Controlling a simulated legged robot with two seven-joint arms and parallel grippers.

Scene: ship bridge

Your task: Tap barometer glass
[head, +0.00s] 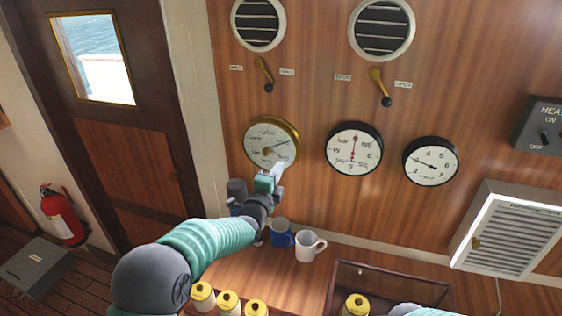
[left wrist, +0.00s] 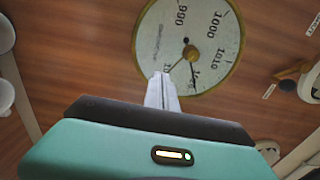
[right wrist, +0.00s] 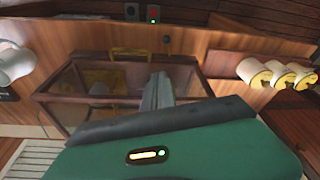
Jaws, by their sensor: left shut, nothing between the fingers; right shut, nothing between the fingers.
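The brass-rimmed barometer (head: 271,141) hangs on the wood wall, the leftmost of three round dials in the head view. In the left wrist view its pale face (left wrist: 196,32) shows large numbers and two hands. My left gripper (head: 277,169) is shut and empty, its fingertips at the lower edge of the barometer. In the left wrist view the left fingertips (left wrist: 161,80) overlap the lower left of the dial; I cannot tell whether they touch the glass. My right gripper (right wrist: 157,82) is shut and empty, pointing towards a glass-sided case (right wrist: 100,85).
A compass dial (head: 354,148) and a clock-like dial (head: 431,161) hang to the right. Brass levers (head: 264,72) sit above. A blue mug (head: 281,234) and white mug (head: 308,245) stand on the counter below. Several yellow-topped spools (head: 229,301) stand nearer.

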